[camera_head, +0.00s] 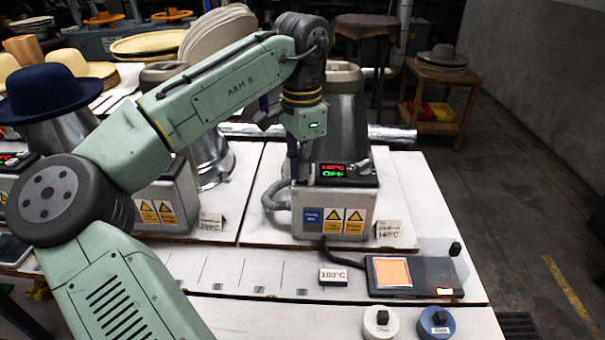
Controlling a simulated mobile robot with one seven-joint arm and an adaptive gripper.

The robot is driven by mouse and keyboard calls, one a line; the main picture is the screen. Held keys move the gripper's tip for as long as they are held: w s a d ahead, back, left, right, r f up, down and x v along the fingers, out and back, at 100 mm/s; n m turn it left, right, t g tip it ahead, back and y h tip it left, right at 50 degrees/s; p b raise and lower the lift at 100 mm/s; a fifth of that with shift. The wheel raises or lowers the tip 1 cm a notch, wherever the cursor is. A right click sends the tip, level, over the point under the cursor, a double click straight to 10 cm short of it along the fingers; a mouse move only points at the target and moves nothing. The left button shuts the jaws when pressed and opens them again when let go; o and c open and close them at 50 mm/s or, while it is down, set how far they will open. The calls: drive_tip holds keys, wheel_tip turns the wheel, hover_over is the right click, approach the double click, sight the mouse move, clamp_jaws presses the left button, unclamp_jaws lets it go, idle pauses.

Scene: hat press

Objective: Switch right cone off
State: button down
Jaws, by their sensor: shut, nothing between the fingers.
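The right cone (348,125) is a silver metal cone behind its grey control box (305,215). The box's top panel has a display (334,170) with a red line, too small to read surely, above a green line that appears to read OFF. My gripper (297,176) is shut and empty, pointing down at the left end of this top panel, beside the display. I cannot tell whether its fingertips touch the panel. Any switch under the fingertips is hidden.
A middle cone (212,155) with its own box (165,205) stands left, partly behind my arm. A navy hat (48,92) sits on another cone further left.

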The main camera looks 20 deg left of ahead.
drive_tip(key=shift+f, duration=0.1)
wheel_tip(320, 180, up, 2)
drive_tip(key=shift+r+p, duration=0.25)
drive_tip(key=shift+p, duration=0.95)
drive_tip(key=shift+r, duration=2.25)
